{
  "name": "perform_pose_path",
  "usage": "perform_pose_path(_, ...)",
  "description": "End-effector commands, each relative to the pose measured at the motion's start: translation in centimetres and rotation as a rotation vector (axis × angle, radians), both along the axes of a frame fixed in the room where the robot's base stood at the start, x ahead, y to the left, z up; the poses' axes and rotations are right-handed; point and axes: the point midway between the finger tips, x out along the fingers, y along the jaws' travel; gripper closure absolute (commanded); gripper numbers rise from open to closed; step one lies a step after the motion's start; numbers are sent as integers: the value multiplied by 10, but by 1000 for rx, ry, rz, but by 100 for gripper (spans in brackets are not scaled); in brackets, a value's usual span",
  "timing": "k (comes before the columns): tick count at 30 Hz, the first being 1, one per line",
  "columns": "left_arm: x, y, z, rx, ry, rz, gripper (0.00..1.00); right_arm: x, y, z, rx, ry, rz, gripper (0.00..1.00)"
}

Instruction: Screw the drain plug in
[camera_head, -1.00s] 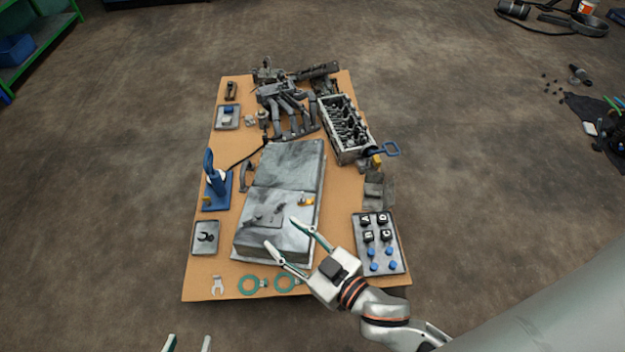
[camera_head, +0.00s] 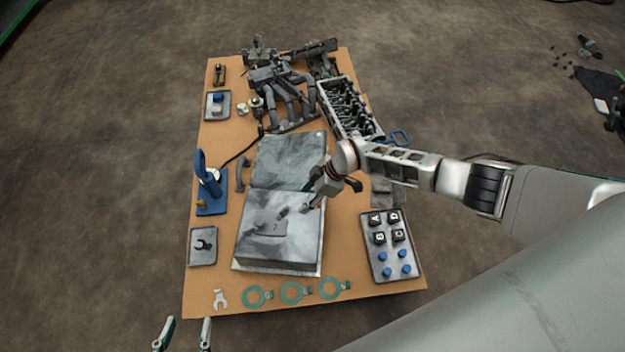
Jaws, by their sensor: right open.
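The grey oil pan (camera_head: 262,248) lies on the cardboard-covered table, and a dark flat piece with a small handle-like part (camera_head: 268,224) is on its top face. The drain plug seems to be the small brass-coloured thing (camera_head: 306,207) near the pan's right edge; my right gripper covers most of it, and I cannot tell how it sits. My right gripper (camera_head: 314,198) is open, pointing down at the brass thing from the right. Whether its fingers touch it is unclear. My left gripper (camera_head: 183,334) is open and empty, beyond the table's front edge.
A tray with lettered black blocks and blue pieces (camera_head: 372,256) is at the right. A blue stand (camera_head: 211,204) is left of the pan; engine parts (camera_head: 285,90) crowd the back.

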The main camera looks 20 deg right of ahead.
Motion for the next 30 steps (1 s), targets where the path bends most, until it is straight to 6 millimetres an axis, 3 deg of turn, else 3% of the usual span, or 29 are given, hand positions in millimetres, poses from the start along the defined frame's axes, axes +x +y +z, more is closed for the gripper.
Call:
perform_pose_path(3, 0, 0, 2, -1, -3, 1, 60, 11, -31, -3, -71, 24, -39, 56)
perform_pose_path(7, -1, 0, -2, -1, 5, 1, 60, 15, -40, -7, -96, 35, -56, 56)
perform_pose_path(12, -11, -6, -16, -21, 34, 1, 60, 13, -34, -31, -96, 44, -55, 56)
perform_pose_path(19, 2, -26, 0, -112, -4, 18, 60, 17, -22, -65, -94, 48, -55, 56)
perform_pose_path(24, 13, -33, 15, -154, -36, 27, 60, 23, -16, -76, -95, 40, -55, 56)
perform_pose_path(30, 17, -38, 26, -180, -57, 28, 60, 29, -14, -76, -94, 32, -55, 56)
